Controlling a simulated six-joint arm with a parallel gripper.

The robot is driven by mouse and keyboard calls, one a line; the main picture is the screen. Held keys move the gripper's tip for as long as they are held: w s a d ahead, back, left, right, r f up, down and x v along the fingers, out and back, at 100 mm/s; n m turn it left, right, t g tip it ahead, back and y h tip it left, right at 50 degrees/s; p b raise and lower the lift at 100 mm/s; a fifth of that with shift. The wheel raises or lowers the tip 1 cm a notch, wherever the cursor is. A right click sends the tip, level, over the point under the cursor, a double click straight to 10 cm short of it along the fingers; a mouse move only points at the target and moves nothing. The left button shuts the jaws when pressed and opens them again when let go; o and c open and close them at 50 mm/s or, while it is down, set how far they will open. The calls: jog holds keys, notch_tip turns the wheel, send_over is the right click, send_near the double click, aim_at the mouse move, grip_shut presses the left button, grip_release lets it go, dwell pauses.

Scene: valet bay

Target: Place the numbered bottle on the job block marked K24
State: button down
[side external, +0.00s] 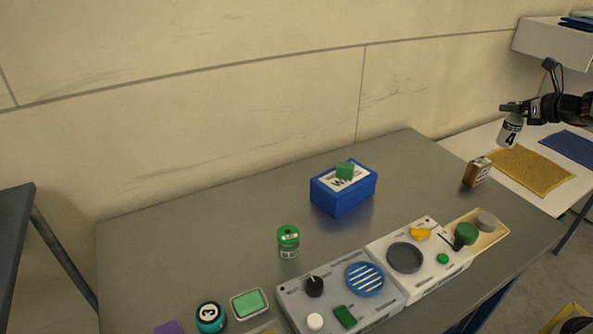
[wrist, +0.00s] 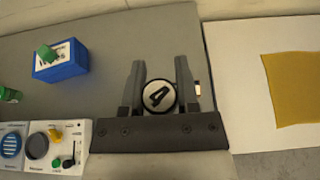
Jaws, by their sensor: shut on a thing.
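My gripper (side external: 512,108) is shut on a white bottle (side external: 510,133) with a black 4 on it. It holds the bottle in the air at the right of the side view, above the far right of the grey table. In the wrist view the bottle's round white top (wrist: 159,96), also marked 4, sits between the two dark fingers. A blue block (side external: 343,190) with a white label and a green piece (side external: 345,170) on top stands on the table. A small brown block (side external: 477,172) with a label stands near the right edge. I cannot read K24 on any block.
A green can (side external: 288,242) and two light panels with knobs and discs (side external: 340,300) (side external: 418,258) are on the grey table (side external: 190,230). A dark teal round thing marked 3 (side external: 210,317) is at the front left. A yellow mat (side external: 532,172) lies on the white surface at right.

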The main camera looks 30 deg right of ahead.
jog(key=w+d+f, duration=0.3)
jog(key=w+f, duration=0.2)
jog(key=f, duration=0.1)
jog(key=shift+w+d+f, duration=0.2)
jog(key=shift+w+d, duration=0.2)
jog(key=shift+w+d+f, duration=0.1)
jog(key=shift+w+f, duration=0.1)
jog(key=shift+f, duration=1.6)
jog(key=shift+f, duration=0.2)
jog(key=shift+c, duration=1.7)
grip_release()
jog(key=shift+r, duration=0.1)
